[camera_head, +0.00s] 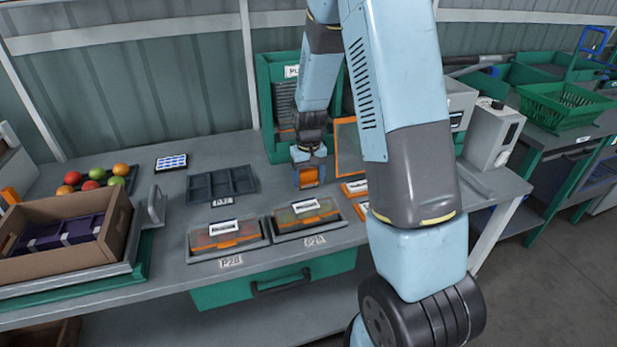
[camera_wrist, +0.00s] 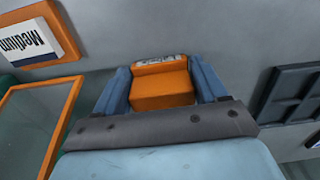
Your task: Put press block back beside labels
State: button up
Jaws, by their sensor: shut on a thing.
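My gripper (camera_head: 308,172) is shut on an orange press block (camera_head: 308,177) over the grey bench, left of the orange-framed panel. The wrist view shows the orange block (camera_wrist: 161,88) between the two blue fingers of my gripper (camera_wrist: 163,82). Whether the block touches the bench is unclear. A sheet of labels (camera_head: 171,161) with blue print lies at the back left of the bench, well left of my gripper. A dark tray with empty compartments (camera_head: 221,185) lies between the labels and my gripper.
Two lidded trays with labels (camera_head: 227,236) (camera_head: 306,215) sit along the front edge. An orange-framed panel (camera_head: 347,148) and a "Medium" card (camera_wrist: 28,42) are beside my gripper.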

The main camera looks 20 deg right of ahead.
jog(key=shift+f, duration=0.3)
jog(key=o, duration=0.9)
jog(key=shift+c, duration=1.2)
jog(key=shift+r, duration=3.5)
